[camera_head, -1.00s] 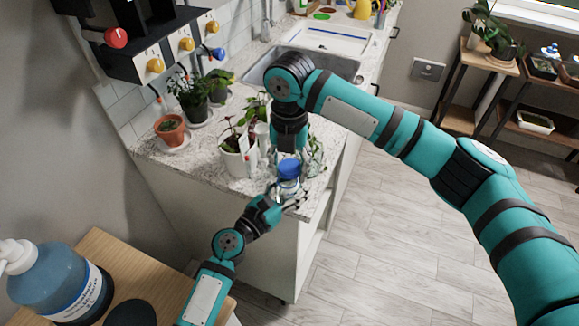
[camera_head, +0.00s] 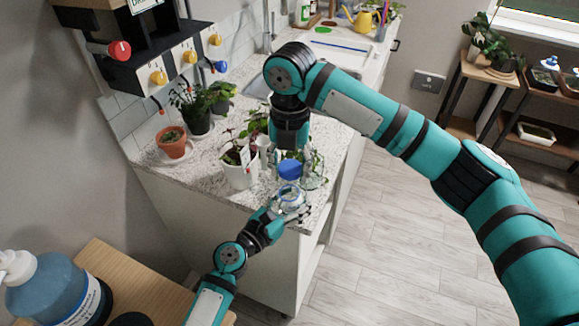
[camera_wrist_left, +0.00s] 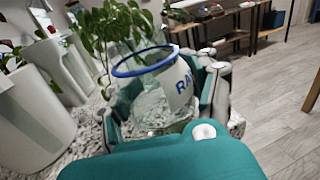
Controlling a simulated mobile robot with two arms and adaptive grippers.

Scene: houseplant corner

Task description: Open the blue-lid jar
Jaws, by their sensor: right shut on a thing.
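The jar (camera_head: 291,200) is clear glass and stands open at the front corner of the counter. In the left wrist view the jar (camera_wrist_left: 160,100) shows a blue rim, part of a label and no lid over its mouth. The blue lid (camera_head: 290,169) is above the jar, apart from it, under my right gripper (camera_head: 290,155). My right gripper points down, shut on the lid; its fingers are mostly hidden. My left gripper (camera_head: 284,214) has its fingers on both sides of the jar; whether they press on it is unclear.
A white pot with a plant (camera_head: 238,172) stands close left of the jar, with other leafy plants behind. A terracotta pot (camera_head: 173,141) is further left. The counter's front edge (camera_head: 262,208) is beside my left gripper. A sink and yellow watering can (camera_head: 363,19) are further back.

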